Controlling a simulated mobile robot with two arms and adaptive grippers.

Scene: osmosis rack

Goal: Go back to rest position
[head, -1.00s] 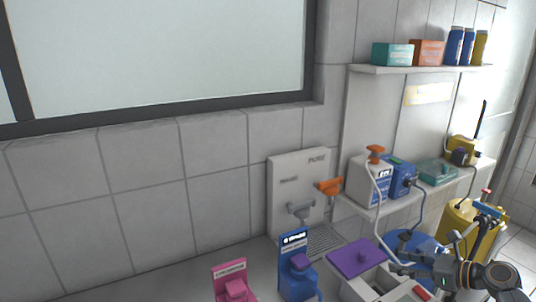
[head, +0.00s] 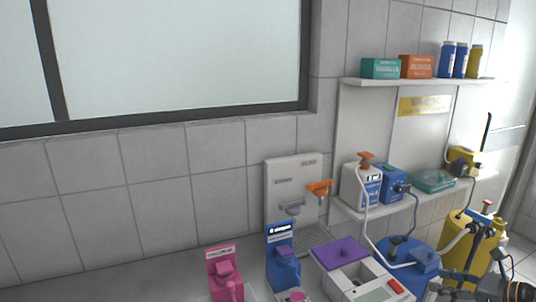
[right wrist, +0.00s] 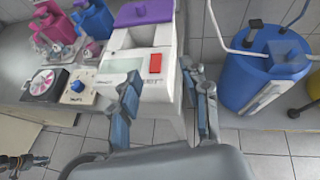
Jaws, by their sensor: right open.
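My right gripper (head: 436,284) is at the lower right edge of the head view, partly cut off. In the right wrist view its two fingers (right wrist: 160,82) are spread apart with nothing between them. They show in front of a white device (right wrist: 165,60) with a purple lid and a red button. The same device (head: 352,273) stands at the bottom of the head view, left of the gripper. A dark jointed part (right wrist: 22,162) at the lower left of the right wrist view may be my left gripper; its jaws are unclear. The left arm does not show in the head view.
A blue drum (head: 405,254) and a yellow canister (head: 478,240) stand at the right, close to my right arm. Pink (head: 226,280) and blue (head: 284,265) dispensers stand on the counter. Wall shelves (head: 415,82) hold boxes and bottles. Tiled floor (right wrist: 260,140) shows below.

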